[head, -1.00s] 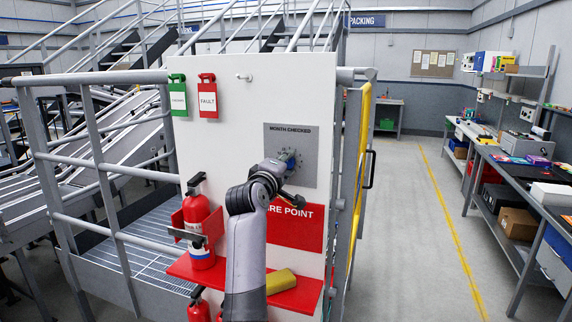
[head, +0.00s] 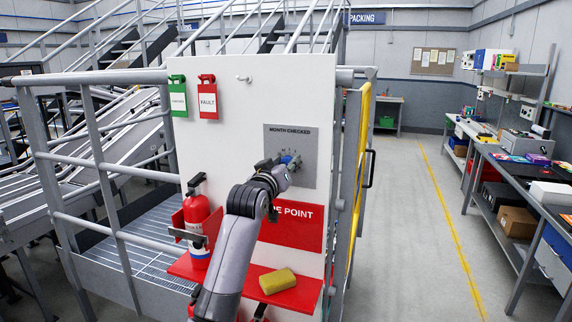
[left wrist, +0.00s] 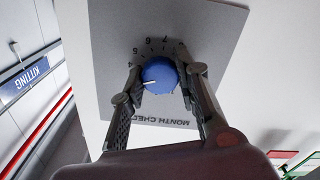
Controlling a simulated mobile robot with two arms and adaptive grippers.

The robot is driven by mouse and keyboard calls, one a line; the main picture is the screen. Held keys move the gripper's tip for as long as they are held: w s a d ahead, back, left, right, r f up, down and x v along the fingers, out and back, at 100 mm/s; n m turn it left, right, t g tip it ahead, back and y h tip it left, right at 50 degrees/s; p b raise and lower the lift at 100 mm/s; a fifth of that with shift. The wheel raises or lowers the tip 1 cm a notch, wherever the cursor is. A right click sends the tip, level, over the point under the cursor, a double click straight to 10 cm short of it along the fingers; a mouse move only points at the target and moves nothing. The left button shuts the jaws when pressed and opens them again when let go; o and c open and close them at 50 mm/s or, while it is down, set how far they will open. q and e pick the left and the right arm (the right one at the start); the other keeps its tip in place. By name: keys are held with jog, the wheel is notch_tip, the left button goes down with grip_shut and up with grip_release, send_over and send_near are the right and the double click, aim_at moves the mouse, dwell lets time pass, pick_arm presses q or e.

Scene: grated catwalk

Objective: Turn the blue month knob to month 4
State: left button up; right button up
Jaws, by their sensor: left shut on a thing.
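The blue month knob (head: 287,159) sits on a grey plate (head: 305,173) marked MONTH CHECKED, on the white panel. In the head view my left gripper (head: 279,161) is at the knob and partly covers it and the dial. In the left wrist view the plate (left wrist: 215,25) appears upside down, and my left gripper (left wrist: 160,88) has its fingers on both sides of the blue knob (left wrist: 160,73), shut on it. The knob's white mark points left and slightly down, below the 4. The number there is hidden behind a finger. My right gripper is not in view.
A red shelf (head: 305,296) below holds a yellow block (head: 278,281) and a fire extinguisher (head: 197,220). Green (head: 178,94) and red (head: 208,97) tags hang at the panel's upper left. A railing (head: 95,78) stands left; the aisle (head: 420,220) at right is clear.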

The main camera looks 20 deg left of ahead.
pick_arm(q)
jog(key=shift+f+m+p, duration=0.15)
jog(key=shift+m+p, duration=0.05)
jog(key=shift+m, duration=0.8)
jog(key=shift+f+m+p, duration=0.15)
jog(key=shift+m, duration=0.85)
jog(key=o, duration=1.2)
jog(key=shift+r, duration=0.25)
jog(key=shift+c, duration=0.2)
jog(key=shift+s, duration=0.1)
jog(key=s, duration=1.2)
jog(key=shift+a, duration=0.25)
jog(key=shift+w, duration=0.1)
